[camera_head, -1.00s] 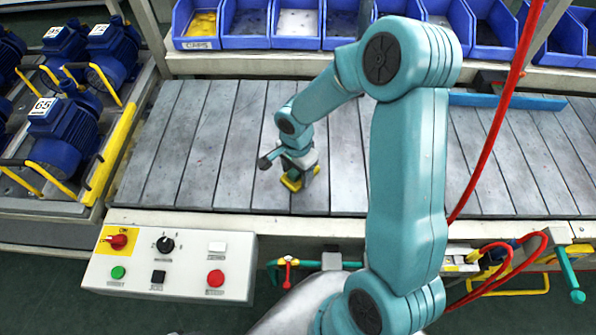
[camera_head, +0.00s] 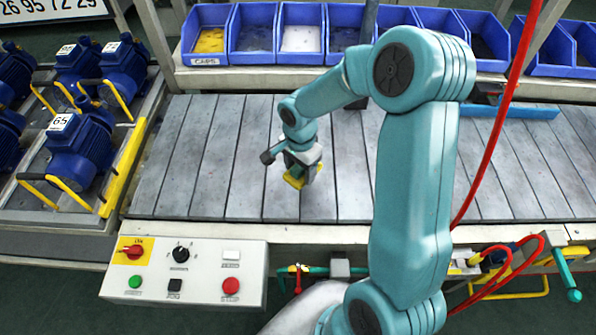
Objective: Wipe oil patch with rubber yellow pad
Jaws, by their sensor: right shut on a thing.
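My right gripper (camera_head: 303,172) is over the middle of the grey slatted bench (camera_head: 210,170), pointing down. It is shut on the yellow pad (camera_head: 294,181), whose yellow edges show below and beside the jaws. I cannot tell whether the pad touches the slats. No clear oil patch shows; the gripper and my right arm cover part of the bench. My left gripper is not in view.
Blue bins (camera_head: 252,35) line the shelf behind the bench. A control box (camera_head: 185,270) with buttons stands at the front left. Blue motors (camera_head: 80,150) sit on a rack at the left. A red hose (camera_head: 505,105) hangs at the right. The bench's left part is clear.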

